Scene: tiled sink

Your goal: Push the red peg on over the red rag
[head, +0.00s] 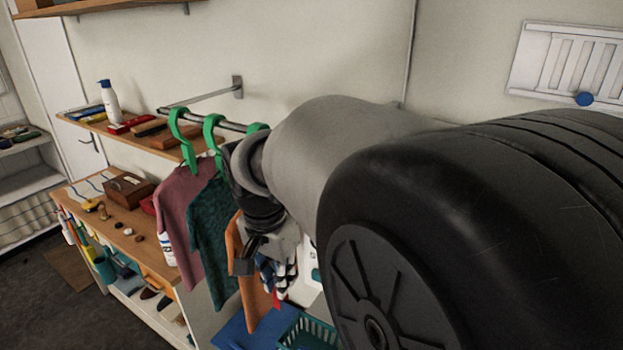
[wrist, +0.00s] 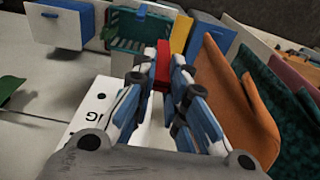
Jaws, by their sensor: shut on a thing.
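My gripper (wrist: 162,72) is shut on a small red piece, which looks like the red peg (wrist: 162,60). The piece sits between the blue-and-white fingertips in the wrist view. In the head view my gripper (head: 279,290) hangs beside the orange garment, with a bit of red at its tips (head: 280,297). I cannot make out a red rag in either view. My arm hides much of the right side of the head view.
An orange garment (wrist: 225,95) hangs close right of my gripper. Teal (head: 214,238) and pink (head: 183,210) garments hang on green hangers from a rail. A teal basket (head: 308,332) lies below. A white lettered panel (wrist: 88,115) is left of the fingers.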

